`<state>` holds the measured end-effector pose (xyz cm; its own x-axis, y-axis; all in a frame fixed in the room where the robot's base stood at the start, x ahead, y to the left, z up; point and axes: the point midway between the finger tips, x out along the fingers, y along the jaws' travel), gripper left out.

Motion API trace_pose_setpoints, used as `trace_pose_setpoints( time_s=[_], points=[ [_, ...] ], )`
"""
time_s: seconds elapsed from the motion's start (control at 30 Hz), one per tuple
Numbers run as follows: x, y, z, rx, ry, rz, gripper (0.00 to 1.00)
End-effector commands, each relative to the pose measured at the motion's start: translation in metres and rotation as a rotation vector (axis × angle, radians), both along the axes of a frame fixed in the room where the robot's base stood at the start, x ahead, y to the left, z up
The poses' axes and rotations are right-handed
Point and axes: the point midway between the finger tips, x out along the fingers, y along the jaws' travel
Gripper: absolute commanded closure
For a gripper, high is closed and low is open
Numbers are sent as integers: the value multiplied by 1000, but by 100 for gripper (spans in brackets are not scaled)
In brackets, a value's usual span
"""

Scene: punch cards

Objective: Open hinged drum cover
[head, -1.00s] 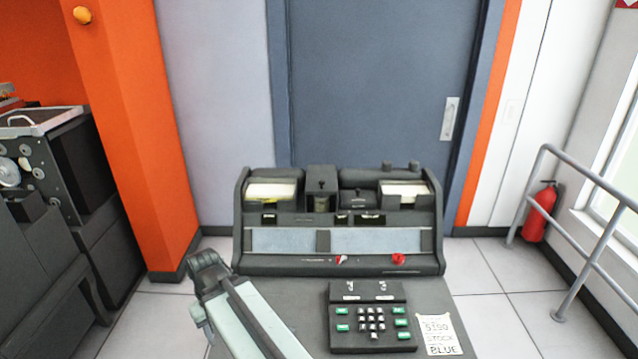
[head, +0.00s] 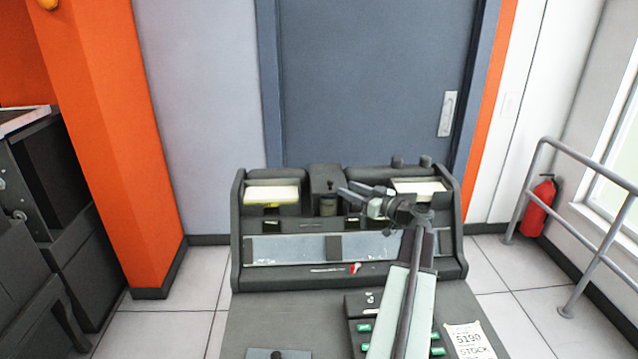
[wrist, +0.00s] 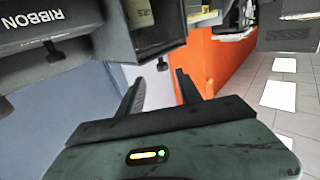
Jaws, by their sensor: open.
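The keypunch machine (head: 250,225) stands against the door. My gripper (head: 345,189) is open and empty, pointing left, just right of this box. I cannot tell whether they touch. In the wrist view my two fingers (wrist: 160,90) are apart with nothing between them. A dark housing marked RIBBON (wrist: 45,30) is at upper left there, with a black knob (wrist: 55,54). My gripper partly hides the machine's right part in the head view.
Card hoppers with pale cards (head: 271,194) (head: 425,187) flank the box. A red-tipped switch (head: 355,267) is on the front. A paper note (head: 468,340) lies at desk right. A railing (head: 575,225) and a fire extinguisher (head: 540,205) are at right, an orange pillar (head: 110,150) at left.

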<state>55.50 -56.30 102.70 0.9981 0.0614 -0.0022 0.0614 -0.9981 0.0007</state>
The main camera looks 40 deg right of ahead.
Motion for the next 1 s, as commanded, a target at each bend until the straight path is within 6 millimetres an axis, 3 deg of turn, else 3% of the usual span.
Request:
trace_pose_setpoints(
  time_s=[0.17, 0.53, 0.9, 1.0],
  points=[
    [12, 5, 0, 0, -1, 10, 59],
    [78, 14, 0, 2, 1, 17, 59],
    [88, 16, 0, 3, 1, 16, 59],
    [88, 16, 0, 3, 1, 16, 86]
  ],
)
